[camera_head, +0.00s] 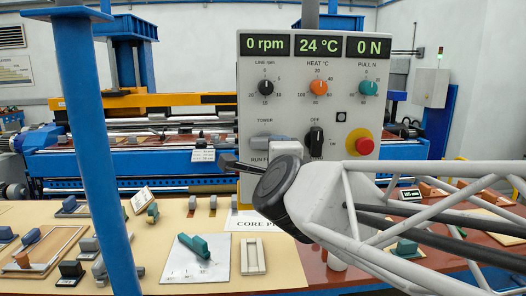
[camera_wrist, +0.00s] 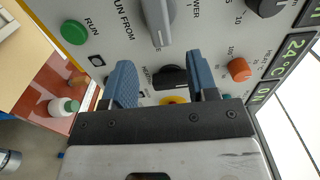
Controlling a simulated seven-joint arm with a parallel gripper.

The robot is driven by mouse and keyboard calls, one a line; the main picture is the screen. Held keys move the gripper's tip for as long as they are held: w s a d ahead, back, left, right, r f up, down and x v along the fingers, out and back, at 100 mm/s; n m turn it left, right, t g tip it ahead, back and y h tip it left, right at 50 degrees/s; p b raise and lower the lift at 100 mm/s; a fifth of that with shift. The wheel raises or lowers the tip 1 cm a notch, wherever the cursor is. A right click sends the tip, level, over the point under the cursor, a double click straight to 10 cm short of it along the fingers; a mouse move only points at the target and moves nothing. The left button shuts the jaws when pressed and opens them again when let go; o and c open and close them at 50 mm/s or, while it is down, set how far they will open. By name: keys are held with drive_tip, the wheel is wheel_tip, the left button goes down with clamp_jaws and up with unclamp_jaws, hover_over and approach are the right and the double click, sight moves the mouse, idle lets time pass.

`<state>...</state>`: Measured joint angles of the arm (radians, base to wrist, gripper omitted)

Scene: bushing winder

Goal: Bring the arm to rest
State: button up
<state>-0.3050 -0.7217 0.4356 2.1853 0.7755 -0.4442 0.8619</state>
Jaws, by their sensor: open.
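My gripper (camera_head: 229,163) is in front of the lower left of the grey control panel (camera_head: 292,112), with my arm reaching in from the right. In the wrist view its two blue fingers (camera_wrist: 163,75) are apart, with nothing held between them. A black switch handle (camera_wrist: 172,77) shows behind the gap between the fingers; I cannot tell how far behind. The grey tower knob (camera_wrist: 160,22) is beyond the fingertips. The green RUN button (camera_wrist: 75,32) is to the left. The panel's displays read 0 rpm, 24 °C and 0 N.
A red button (camera_head: 364,147) on a yellow ring and an orange heat knob (camera_head: 319,88) stick out from the panel. A blue post (camera_head: 98,150) stands at the left. Below is a bench (camera_head: 150,282) with several small parts, including a teal piece (camera_head: 196,246) on a white plate.

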drive_tip(key=shift+s, duration=0.25)
idle(0.3)
drive_tip(key=s+d+f+n+g+y, duration=0.1)
drive_tip(key=s+f+n+g, duration=0.25)
drive_tip(key=f+n, duration=0.25)
drive_tip(key=s+d+f+n+g+y, duration=0.1)
drive_tip(key=s+f+n+g+y, duration=0.2)
drive_tip(key=f+n, duration=0.35)
drive_tip(key=s+d+f+n+g+h, duration=0.2)
drive_tip(key=s+d+f+g, duration=0.2)
drive_tip(key=s, duration=0.2)
drive_tip(key=s+d+f+n+g+h, duration=0.2)
drive_tip(key=s+d+f+n+g, duration=0.1)
drive_tip(key=s, duration=0.4)
wheel_tip(320, 180, down, 3)
drive_tip(key=shift+d+r+g, duration=0.2)
drive_tip(key=shift+d+g, duration=0.5)
drive_tip(key=shift+g, duration=0.25)
drive_tip(key=shift+n, duration=0.25)
